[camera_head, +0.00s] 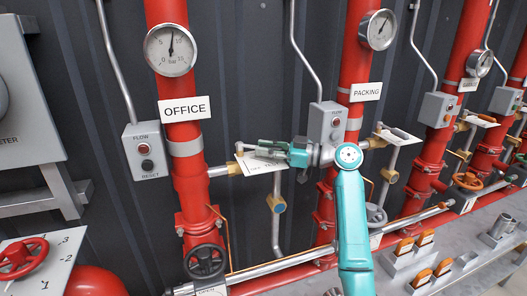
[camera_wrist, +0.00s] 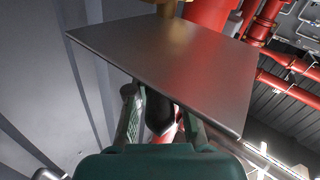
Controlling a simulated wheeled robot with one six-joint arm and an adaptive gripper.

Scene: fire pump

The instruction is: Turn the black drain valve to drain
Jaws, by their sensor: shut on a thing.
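My gripper (camera_head: 268,150) reaches left to the small valve on the side of the OFFICE red pipe, beside a white sign plate (camera_head: 276,166). In the wrist view, my gripper (camera_wrist: 160,112) is shut on a dark valve handle (camera_wrist: 158,116) beneath the edge of the plate (camera_wrist: 170,60). The gripper hides most of this handle and the sign's text in the head view. A brass fitting (camera_head: 234,169) joins the valve to the pipe. Lower on the same pipe is a black handwheel (camera_head: 205,262), next to a partly cut-off drain label (camera_head: 212,292), apart from my gripper.
An OFFICE sign (camera_head: 185,108), a gauge (camera_head: 170,50) and a grey flow/reset box (camera_head: 146,150) are around the pipe. The PACKING pipe (camera_head: 360,60) stands to the right, behind my arm. A red handwheel (camera_head: 20,258) is at lower left.

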